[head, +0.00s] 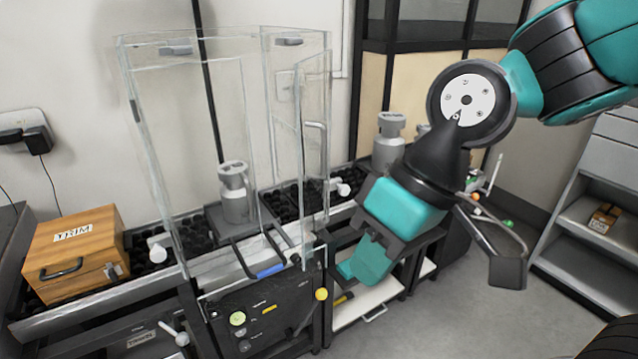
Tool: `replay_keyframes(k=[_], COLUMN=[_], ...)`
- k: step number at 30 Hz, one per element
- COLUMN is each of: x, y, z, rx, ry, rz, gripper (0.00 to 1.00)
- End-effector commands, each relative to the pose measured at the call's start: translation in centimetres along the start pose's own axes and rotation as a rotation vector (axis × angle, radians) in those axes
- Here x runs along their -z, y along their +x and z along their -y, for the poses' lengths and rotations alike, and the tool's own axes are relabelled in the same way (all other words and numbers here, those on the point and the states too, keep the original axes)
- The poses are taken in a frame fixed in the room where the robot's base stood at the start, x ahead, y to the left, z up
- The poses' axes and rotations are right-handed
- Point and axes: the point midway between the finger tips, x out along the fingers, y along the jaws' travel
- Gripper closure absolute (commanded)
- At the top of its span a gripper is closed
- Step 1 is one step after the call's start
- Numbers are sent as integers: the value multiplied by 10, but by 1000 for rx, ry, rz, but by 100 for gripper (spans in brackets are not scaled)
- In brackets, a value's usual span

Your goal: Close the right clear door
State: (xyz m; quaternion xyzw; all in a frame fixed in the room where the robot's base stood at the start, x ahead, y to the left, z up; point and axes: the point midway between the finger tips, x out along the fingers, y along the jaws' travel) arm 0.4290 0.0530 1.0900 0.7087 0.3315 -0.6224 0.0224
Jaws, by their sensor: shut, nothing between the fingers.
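A tall clear enclosure (152,150) stands on the bench, with a metal canister (234,190) inside. The right clear door (312,185) is a narrow see-through panel on the enclosure's right side, seen nearly edge-on, with a pale upright handle. Its edges are faint, and I cannot tell exactly how far it stands open. My gripper (363,266) is to the right of the door's lower part, pointing down, with its teal fingers shut and empty. It looks apart from the door.
A wooden box labelled TRIM (75,250) sits at the left. Another metal canister (388,140) stands behind my arm. A black panel with knobs (262,318) is below the enclosure. Grey shelves (590,215) stand at the right, with open floor before them.

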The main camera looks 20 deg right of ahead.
Motion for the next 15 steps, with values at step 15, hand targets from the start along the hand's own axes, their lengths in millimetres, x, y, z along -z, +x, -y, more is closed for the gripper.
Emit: replay_keyframes(k=[15], x=[110], y=[6], z=[-220], rx=[603], ry=[839], rz=[-618], gripper=[100])
